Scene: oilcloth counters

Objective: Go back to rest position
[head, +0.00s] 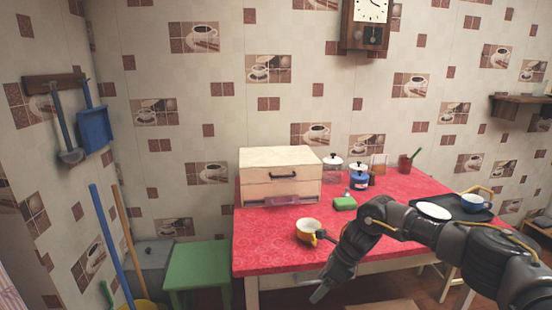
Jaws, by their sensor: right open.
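My right arm comes in from the right and reaches over the front edge of the red-covered table (275,245). My right gripper (321,267) is open, with nothing seen between its fingers. One finger is close to the yellow cup (305,231), near the table's front edge; I cannot tell whether they touch. The other finger points down in front of the table. My left gripper is not in view.
A dark tray (487,215) with a blue cup (475,202) is at right. A green stool (197,262) stands left.

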